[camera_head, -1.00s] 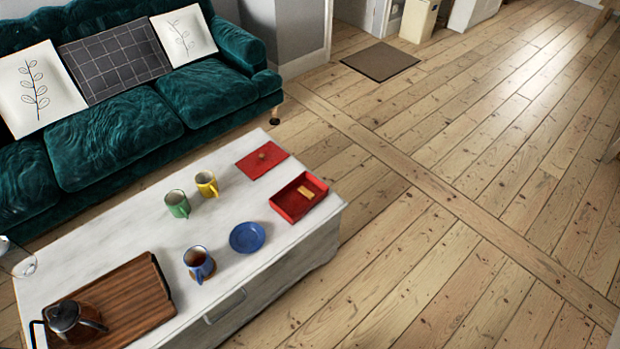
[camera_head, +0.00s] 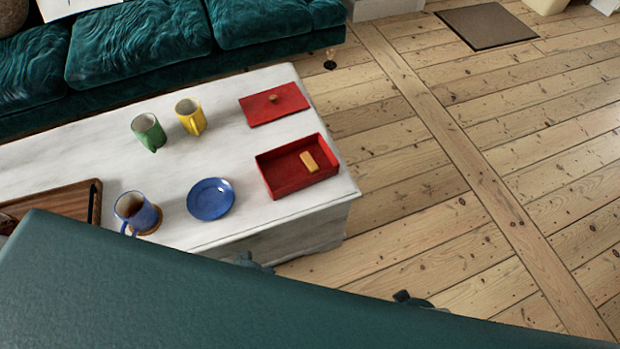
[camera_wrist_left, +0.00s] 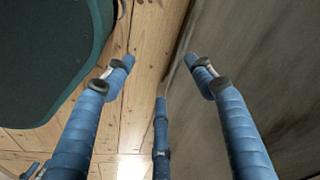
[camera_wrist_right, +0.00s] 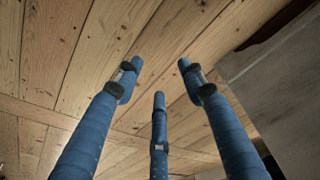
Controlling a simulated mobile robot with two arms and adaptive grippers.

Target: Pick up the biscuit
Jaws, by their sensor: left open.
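The biscuit (camera_head: 309,162) is a small tan bar lying inside the open red box (camera_head: 268,176), toward its right end. The box stands at the right end of the white table (camera_head: 90,150). In the left wrist view my left gripper (camera_wrist_left: 160,75) has its blue fingers spread and holds nothing. In the right wrist view my right gripper (camera_wrist_right: 160,75) also has its fingers apart and empty. Neither wrist view shows the biscuit. In the head view the grippers cannot be made out clearly; small dark parts show along the edge of a large teal surface.
A blue plate (camera_head: 211,199), a blue mug (camera_head: 134,211), a green mug (camera_head: 149,131), a yellow mug (camera_head: 190,116) and a wooden tray (camera_head: 55,196) share the table. A teal sofa (camera_head: 140,45) stands behind.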

